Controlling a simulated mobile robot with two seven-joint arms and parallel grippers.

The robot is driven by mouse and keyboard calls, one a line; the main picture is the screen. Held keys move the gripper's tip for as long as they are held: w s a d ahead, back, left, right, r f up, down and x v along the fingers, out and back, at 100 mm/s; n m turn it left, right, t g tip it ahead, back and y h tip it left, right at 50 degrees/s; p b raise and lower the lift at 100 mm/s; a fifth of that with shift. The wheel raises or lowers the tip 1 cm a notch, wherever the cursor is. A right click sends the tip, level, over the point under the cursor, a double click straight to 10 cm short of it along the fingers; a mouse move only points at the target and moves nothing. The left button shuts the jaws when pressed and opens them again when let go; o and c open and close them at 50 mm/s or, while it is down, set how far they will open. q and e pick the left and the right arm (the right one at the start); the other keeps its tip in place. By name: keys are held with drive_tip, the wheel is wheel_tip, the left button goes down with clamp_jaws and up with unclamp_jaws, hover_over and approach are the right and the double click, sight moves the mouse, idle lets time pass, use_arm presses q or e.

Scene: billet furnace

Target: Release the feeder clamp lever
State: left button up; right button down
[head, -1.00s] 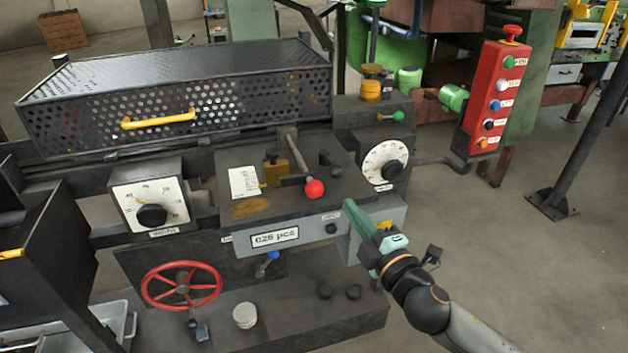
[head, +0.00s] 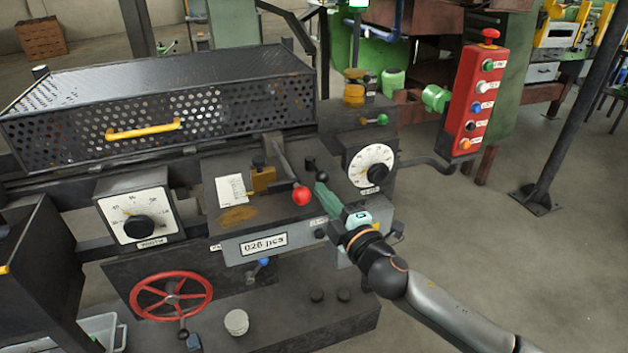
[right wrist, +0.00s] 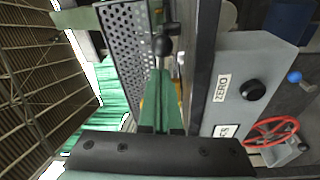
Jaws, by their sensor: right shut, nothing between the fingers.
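A grey lever with a red ball knob (head: 302,195) slants across the top of the dark machine block (head: 262,205) in the head view; no label names it as the clamp lever. My right gripper (head: 320,184) comes in from the lower right. Its green fingers are shut and empty, just right of the red knob and apparently apart from it. A small black knob (head: 310,163) stands behind the fingertips. In the right wrist view the shut fingers (right wrist: 161,75) point at a black knob (right wrist: 162,46); the red ball is not visible there. My left gripper is out of view.
A perforated guard (head: 170,98) with a yellow handle stands behind. A dial box (head: 368,168) sits right of my fingers. A grey front panel (head: 280,244) carries a counter plate. A red button box (head: 477,95) hangs at the right, with open floor below.

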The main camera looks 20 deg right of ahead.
sight(314, 197)
drive_tip(key=shift+w+a+r, duration=0.1)
drive_tip(key=shift+w+a, duration=0.1)
drive_tip(key=shift+w, duration=0.85)
drive_tip(key=shift+w+a, duration=0.2)
drive_tip(key=shift+w, duration=0.8)
drive_tip(key=shift+d, duration=0.2)
drive_tip(key=shift+s+d+n+y, duration=0.1)
drive_tip(key=shift+d+n+y, duration=0.1)
drive_tip(key=shift+n+y, duration=0.25)
